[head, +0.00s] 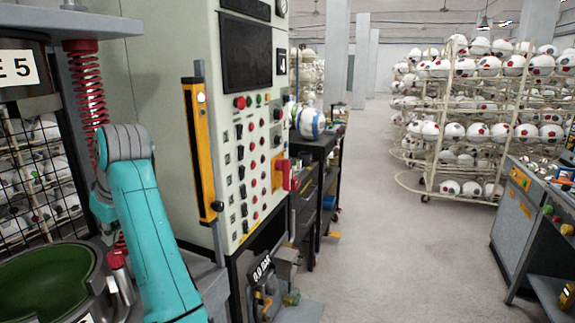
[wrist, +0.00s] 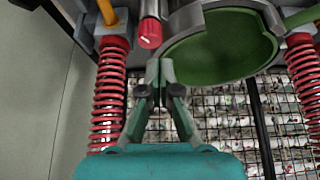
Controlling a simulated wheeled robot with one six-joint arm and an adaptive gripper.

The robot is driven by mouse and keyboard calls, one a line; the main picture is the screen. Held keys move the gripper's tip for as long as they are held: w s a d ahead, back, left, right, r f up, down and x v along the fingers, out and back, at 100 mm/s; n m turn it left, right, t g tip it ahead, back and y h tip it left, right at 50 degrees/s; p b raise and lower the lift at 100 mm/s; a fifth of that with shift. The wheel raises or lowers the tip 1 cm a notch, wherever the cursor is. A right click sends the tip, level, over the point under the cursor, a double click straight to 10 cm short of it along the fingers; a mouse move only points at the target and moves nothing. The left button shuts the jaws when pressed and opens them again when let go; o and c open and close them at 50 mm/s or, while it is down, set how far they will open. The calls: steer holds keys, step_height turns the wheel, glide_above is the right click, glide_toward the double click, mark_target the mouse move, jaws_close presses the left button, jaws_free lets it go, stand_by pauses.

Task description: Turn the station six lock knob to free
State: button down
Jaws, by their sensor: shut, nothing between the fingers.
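A red-capped knob (wrist: 149,34) with a pale mark on its face shows at the top of the wrist view, beside a green bowl-shaped mould (wrist: 225,45). A red-capped knob (head: 117,260) also stands beside the green mould (head: 45,285) at the lower left of the head view. No station six label is readable, so I cannot tell whether this is the station six lock knob or which position it is in. My gripper (wrist: 160,70) is shut and empty. Its tips appear just below the knob in the wrist view, with a small gap. The head view shows my teal arm but not the fingertips.
Red springs (wrist: 110,90) flank the mould. A plate ending in "E 5" (head: 18,67) hangs at the upper left. A grey control cabinet (head: 175,130) with a yellow light bar (head: 198,150) stands close beside my arm. The aisle floor (head: 375,250) is clear.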

step_height(320, 180, down, 6)
steer(key=shift+f, duration=0.2)
stand_by(0.3)
steer(key=shift+w, duration=0.1)
stand_by(0.5)
steer(key=shift+w+d, duration=0.3)
steer(key=shift+w, duration=0.25)
stand_by(0.4)
steer(key=shift+w+d, duration=0.1)
steer(key=shift+w, duration=0.5)
steer(key=shift+d, duration=0.1)
stand_by(0.4)
step_height(320, 180, up, 6)
steer(key=shift+d, duration=0.3)
stand_by(0.5)
